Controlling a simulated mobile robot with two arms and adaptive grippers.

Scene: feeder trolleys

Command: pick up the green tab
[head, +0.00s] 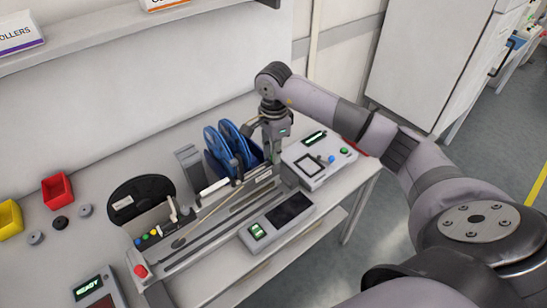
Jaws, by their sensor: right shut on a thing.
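My right gripper (275,158) points straight down over the feeder trolley, at the right end of the long grey feeder (215,228), beside the blue reels (228,147). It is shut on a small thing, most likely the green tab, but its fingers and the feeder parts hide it. I cannot make out the tab's shape or whether it touches the feeder. A small green patch shows on the gripper's own body. My left gripper is not in view.
A white box with a screen (312,166) stands close right of the gripper. A dark-screened unit (291,208) lies in front. A black reel (132,197), red bin (57,188) and yellow bin (9,217) are at left. The front right table edge is near.

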